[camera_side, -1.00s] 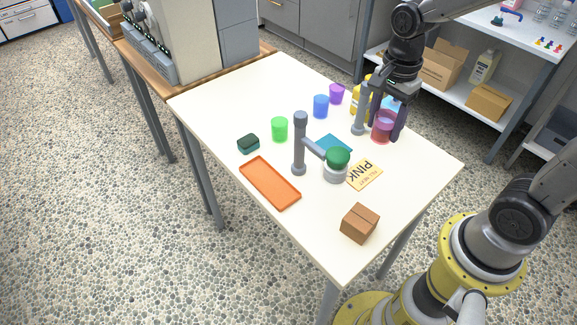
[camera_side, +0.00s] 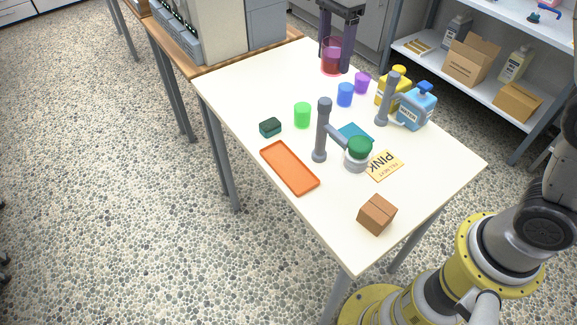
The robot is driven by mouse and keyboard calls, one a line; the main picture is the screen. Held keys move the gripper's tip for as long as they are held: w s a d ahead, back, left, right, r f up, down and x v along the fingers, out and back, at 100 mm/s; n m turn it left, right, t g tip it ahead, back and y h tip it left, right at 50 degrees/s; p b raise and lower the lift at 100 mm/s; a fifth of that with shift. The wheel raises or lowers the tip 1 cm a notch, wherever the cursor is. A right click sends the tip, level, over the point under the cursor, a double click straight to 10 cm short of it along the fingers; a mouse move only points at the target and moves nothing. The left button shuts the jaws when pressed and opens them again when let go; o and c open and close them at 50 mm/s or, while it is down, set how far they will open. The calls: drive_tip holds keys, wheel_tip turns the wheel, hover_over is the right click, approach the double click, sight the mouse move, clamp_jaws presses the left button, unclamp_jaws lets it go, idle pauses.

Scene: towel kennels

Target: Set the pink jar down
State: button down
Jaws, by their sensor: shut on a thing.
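The pink jar (camera_side: 331,62) is a see-through cup with dark red contents low in it. It is upright at the table's far edge, in the upper middle of the view. My gripper (camera_side: 335,58) is shut on it from above, one finger on each side. I cannot tell whether the jar's base touches the white table (camera_side: 250,85) or hangs just above it. A yellow card (camera_side: 384,165) reading "PINK", with smaller print, lies on the table near a teal square (camera_side: 355,134).
Purple (camera_side: 362,83), blue (camera_side: 345,95) and green (camera_side: 302,115) cups stand nearest the jar. Yellow (camera_side: 392,90) and blue (camera_side: 417,108) bottles stand by a grey post (camera_side: 383,105). Another post (camera_side: 320,135) is mid-table. The table's back left is clear.

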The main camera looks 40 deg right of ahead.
drive_tip(key=w+a+f, duration=0.1)
drive_tip(key=w+a, duration=0.4)
drive_tip(key=a, duration=0.4)
drive_tip(key=shift+f, duration=12.25)
drive_tip(key=shift+f, duration=0.15)
drive_tip(key=shift+c, duration=0.8)
unclamp_jaws()
wheel_tip(320, 180, up, 12)
drive_tip(key=shift+r, duration=0.2)
drive_tip(key=shift+d, duration=0.1)
